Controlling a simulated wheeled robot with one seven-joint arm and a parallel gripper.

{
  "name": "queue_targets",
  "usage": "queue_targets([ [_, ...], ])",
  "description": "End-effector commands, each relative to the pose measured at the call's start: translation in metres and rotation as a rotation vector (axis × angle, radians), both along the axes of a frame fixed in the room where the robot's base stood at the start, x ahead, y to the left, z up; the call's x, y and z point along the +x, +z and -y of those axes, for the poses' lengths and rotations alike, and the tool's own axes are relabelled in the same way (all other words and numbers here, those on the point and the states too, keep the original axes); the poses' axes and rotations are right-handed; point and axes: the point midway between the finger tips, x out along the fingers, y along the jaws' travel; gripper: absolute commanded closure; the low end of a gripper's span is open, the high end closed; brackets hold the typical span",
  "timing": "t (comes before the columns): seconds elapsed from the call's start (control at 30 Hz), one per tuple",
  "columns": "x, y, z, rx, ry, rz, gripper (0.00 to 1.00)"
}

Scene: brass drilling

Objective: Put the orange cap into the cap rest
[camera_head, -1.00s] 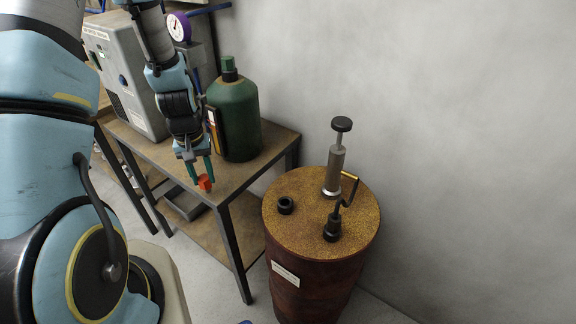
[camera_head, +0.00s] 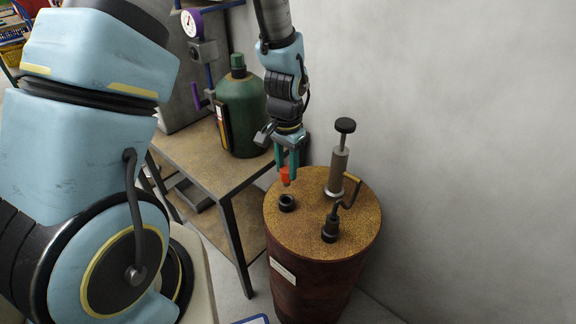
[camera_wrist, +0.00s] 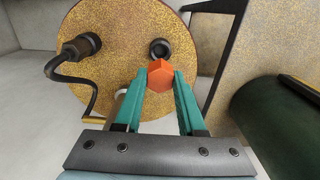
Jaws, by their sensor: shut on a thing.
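The orange cap (camera_head: 285,174) is held between the green fingertips of my gripper (camera_head: 287,168), which is shut on it. The cap hangs above the drum top, over or just behind a black ring (camera_head: 287,203) that looks like the cap rest. In the wrist view the cap (camera_wrist: 160,75) sits between the fingertips, and the black ring (camera_wrist: 159,47) shows just beyond it, partly covered. The cap appears apart from the ring; the exact height between them is hard to tell.
The rusty drum (camera_head: 316,236) also carries a grey hand pump (camera_head: 338,170) and a black fitting with a bent crank (camera_head: 331,227), both right of the ring. A table (camera_head: 186,150) with a green bottle (camera_head: 241,112) stands to the left. A bare wall is behind.

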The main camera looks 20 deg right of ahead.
Motion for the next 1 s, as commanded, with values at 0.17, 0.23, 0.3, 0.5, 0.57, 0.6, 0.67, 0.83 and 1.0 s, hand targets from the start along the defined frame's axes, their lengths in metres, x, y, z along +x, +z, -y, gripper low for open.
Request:
queue_targets([
  [0.17, 0.000, -0.012, 0.000, 0.001, 0.002, 0.000, 1.00],
  [0.23, 0.000, -0.017, 0.000, 0.001, 0.002, 0.000, 1.00],
  [0.3, 0.000, -0.022, 0.000, 0.001, 0.002, 0.000, 1.00],
  [0.5, 0.000, -0.035, 0.000, 0.001, 0.002, 0.000, 1.00],
  [0.57, 0.000, -0.039, 0.000, 0.001, 0.002, 0.000, 1.00],
  [0.6, 0.000, -0.042, 0.000, 0.000, 0.002, 0.000, 1.00],
  [0.67, 0.000, -0.046, 0.000, 0.000, 0.002, 0.000, 1.00],
  [0.83, 0.000, -0.057, 0.000, 0.000, 0.002, 0.000, 1.00],
  [1.0, 0.000, -0.068, 0.000, 0.000, 0.003, 0.000, 1.00],
])
